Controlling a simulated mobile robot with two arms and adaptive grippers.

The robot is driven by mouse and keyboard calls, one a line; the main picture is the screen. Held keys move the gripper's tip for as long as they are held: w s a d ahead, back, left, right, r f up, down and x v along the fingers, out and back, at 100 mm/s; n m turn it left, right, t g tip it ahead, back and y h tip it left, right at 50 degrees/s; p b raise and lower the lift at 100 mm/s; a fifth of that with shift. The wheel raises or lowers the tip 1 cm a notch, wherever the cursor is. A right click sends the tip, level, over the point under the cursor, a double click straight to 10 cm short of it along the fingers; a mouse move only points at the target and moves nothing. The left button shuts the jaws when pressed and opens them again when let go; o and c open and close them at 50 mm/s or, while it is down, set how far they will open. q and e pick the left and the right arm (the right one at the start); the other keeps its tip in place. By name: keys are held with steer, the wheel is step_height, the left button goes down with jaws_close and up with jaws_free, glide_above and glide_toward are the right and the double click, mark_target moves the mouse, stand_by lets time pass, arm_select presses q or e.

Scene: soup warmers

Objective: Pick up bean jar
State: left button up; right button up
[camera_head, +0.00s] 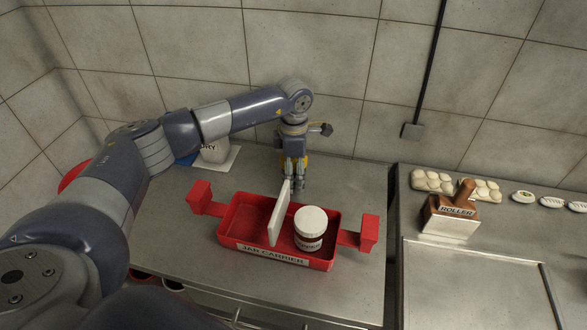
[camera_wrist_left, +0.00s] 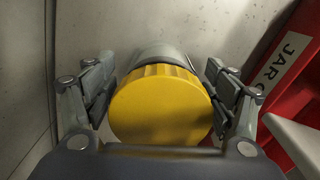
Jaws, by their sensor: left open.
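A jar with a round yellow lid (camera_wrist_left: 160,108) and a grey body stands between the fingers of my left gripper (camera_wrist_left: 160,80) in the left wrist view. No label shows on it, so I cannot tell if it is the bean jar. In the head view my left gripper (camera_head: 295,178) points down behind the red carrier, and mostly hides that jar; yellow shows at its sides. The fingers are open, one on each side of the jar. I cannot tell if they touch it. My right gripper is not in view.
The red jar carrier (camera_head: 236,222) has a pale divider (camera_head: 278,214) and holds a white-lidded jar (camera_head: 310,222) on its right side. A white container (camera_head: 214,150) stands at the back left. A roller block (camera_head: 452,212) and dough pieces (camera_head: 432,181) lie on the right counter.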

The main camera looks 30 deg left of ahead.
arm_select(q)
steer(key=c, duration=1.3)
steer(key=shift+o, duration=0.2)
steer(key=shift+r, duration=0.1)
steer(key=shift+r, duration=0.1)
